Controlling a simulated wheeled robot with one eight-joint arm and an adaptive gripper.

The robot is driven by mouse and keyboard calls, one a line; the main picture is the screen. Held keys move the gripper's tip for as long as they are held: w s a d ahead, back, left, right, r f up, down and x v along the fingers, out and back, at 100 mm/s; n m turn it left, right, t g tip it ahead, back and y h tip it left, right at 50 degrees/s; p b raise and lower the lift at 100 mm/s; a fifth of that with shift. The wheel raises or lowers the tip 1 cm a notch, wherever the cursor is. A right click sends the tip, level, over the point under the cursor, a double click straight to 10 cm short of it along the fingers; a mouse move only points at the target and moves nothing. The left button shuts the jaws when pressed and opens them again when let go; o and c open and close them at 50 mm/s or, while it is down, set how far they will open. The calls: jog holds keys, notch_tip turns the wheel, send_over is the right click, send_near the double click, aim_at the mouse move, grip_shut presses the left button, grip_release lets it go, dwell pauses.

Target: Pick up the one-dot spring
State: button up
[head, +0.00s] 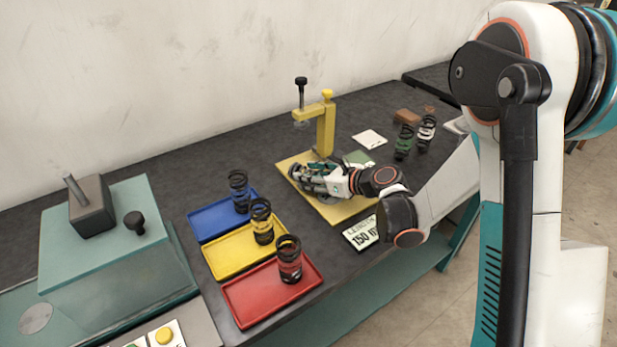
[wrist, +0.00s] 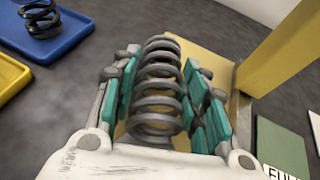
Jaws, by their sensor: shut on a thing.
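My gripper (head: 303,173) is low over the yellow base of the stand in the head view. In the wrist view its teal-padded fingers (wrist: 160,72) are shut on a dark grey coil spring (wrist: 157,100), one finger on each side. No dot mark shows on this spring, so I cannot tell its dot count. In the head view the held spring is mostly hidden by the fingers. I cannot tell whether it touches the base.
Banded springs stand on blue (head: 205,222), yellow (head: 222,255) and red (head: 245,302) trays to the left. The yellow stand's post (head: 326,130) rises close behind my gripper. Green-banded (head: 404,143) and white-banded (head: 427,132) springs stand at right. A label card (head: 360,233) lies in front.

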aim_at(313, 172)
jog(key=shift+r, duration=0.1)
jog(key=shift+r+p, duration=0.4)
jog(key=shift+r, duration=0.1)
jog(key=r+p, duration=0.1)
jog(key=r, duration=0.1)
jog(key=shift+s+d+r+p, duration=0.2)
jog(key=shift+d+r+p, duration=0.15)
jog(key=s+d, duration=0.3)
jog(key=d, duration=0.1)
jog(key=s+d, duration=0.4)
jog(key=d, duration=0.1)
jog(key=s+d, duration=0.4)
jog(key=shift+d+f, duration=0.15)
jog(key=shift+f, duration=0.05)
jog(key=w+d+r+m+t+h, duration=0.4)
jog(key=w+d+r+m+h, duration=0.1)
jog(key=r, duration=0.3)
jog(key=shift+w+d+r+m+t+h, duration=0.3)
jog(key=shift+w+r+m+h, duration=0.15)
jog(key=shift+m+h, duration=0.35)
jog(key=shift+f, duration=0.1)
